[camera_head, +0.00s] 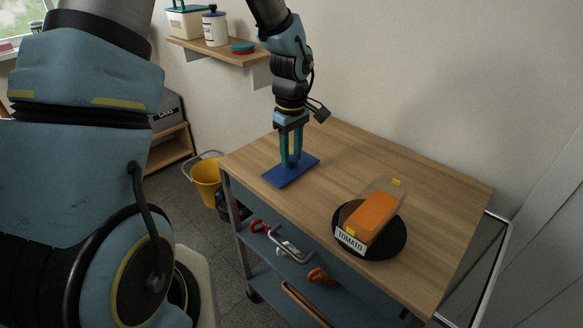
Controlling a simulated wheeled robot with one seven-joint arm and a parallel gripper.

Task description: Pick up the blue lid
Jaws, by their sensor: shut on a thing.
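The blue lid (278,177) is a flat rectangular plate at the left part of the wooden table top (330,150). My gripper (291,163) points down over it with teal fingers, shut at the middle of the lid. Whether the lid rests on the table or hangs slightly above it I cannot tell. The part of the lid under the fingertips is hidden.
A clear container with orange contents (372,217), labelled TOMATO, stands on a black round plate (394,241) at the table's front right. A wall shelf (225,51) holds several containers behind my arm. A yellow bucket (206,177) stands on the floor left. The table's back right is clear.

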